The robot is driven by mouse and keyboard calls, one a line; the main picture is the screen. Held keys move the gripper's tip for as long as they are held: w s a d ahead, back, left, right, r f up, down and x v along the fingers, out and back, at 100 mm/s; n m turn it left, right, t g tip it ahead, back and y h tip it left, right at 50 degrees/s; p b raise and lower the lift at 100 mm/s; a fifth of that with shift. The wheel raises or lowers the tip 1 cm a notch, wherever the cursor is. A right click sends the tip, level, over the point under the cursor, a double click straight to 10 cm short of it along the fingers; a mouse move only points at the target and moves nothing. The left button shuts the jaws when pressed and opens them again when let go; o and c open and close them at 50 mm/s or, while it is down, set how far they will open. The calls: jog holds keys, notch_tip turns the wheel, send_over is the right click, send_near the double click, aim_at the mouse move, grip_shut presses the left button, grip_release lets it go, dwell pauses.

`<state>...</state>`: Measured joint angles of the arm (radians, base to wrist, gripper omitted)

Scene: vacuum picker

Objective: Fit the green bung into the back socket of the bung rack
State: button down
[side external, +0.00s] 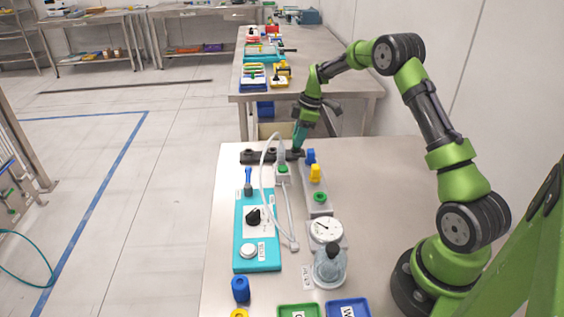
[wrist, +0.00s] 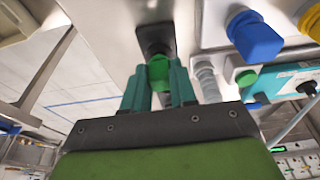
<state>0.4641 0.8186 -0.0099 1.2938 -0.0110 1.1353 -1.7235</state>
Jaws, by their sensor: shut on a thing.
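The bung rack (side external: 262,157) is a dark bar lying across the bench, with raised round sockets along it. My gripper (side external: 298,148) points down at the right end of this bar. In the wrist view the gripper (wrist: 160,88) has its teal fingers closed around the green bung (wrist: 159,72). The dark rack end (wrist: 155,38) shows just beyond the bung. The bung is upright or nearly so, but I cannot tell whether its lower end is inside a socket. In the side view my fingers hide the bung.
A switch box (side external: 283,176) with a white cable stands near the rack. A teal panel (side external: 243,262), a gauge (side external: 326,230) and trays (side external: 348,309) are nearer the camera.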

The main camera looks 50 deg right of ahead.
jog(key=shift+f, duration=0.6)
dwell(0.5)
jog(key=c, duration=0.8)
grip_release()
jog(key=shift+r, duration=0.1)
jog(key=shift+v, duration=2.95)
